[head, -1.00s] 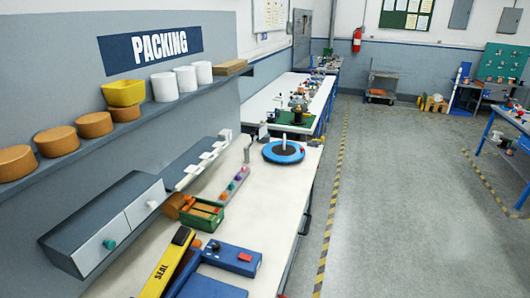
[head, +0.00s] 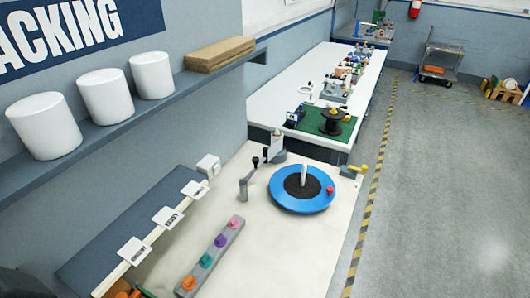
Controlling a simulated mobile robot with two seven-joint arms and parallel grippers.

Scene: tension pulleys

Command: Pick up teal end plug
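The teal end plug (head: 206,261) sits on a narrow grey strip (head: 214,256) on the white packing bench. An orange plug (head: 189,283) is beside it on the near side. A purple plug (head: 220,241) and a pink plug (head: 236,222) are on its far side. The plugs stand in one row along the strip. Neither of my grippers shows in the head view.
A blue turntable (head: 302,203) with a white post stands beyond the strip, near a grey crank-like fixture (head: 248,178). A shelf (head: 105,125) with white rolls overhangs on the left. Bare bench top (head: 290,255) lies right of the strip.

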